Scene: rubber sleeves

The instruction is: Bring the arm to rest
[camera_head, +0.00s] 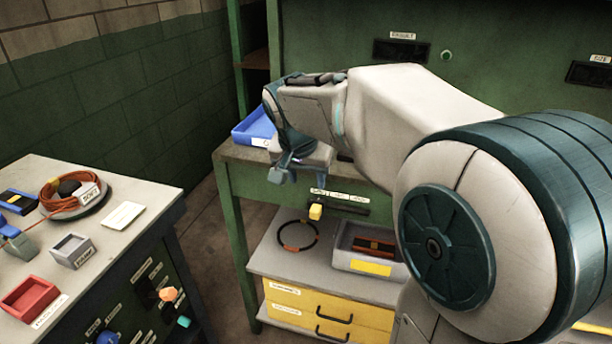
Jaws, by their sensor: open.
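My arm (400,100) reaches from the right side of the view toward the middle, over the green workbench. My gripper (300,177) hangs at its end, pointing down near the front left edge of the bench top. It is open, and I see nothing between its fingers. The fingers are small in this view and partly hidden by the wrist. A blue bin (255,128) stands on the bench just behind and left of the wrist.
At left, a grey-topped cabinet (135,187) bears an orange cable coil (62,190), a red tray (30,297) and a small grey box (72,251). Below the bench, a shelf holds a black ring (297,249) and a grey bin (345,262). A floor gap separates cabinet and bench.

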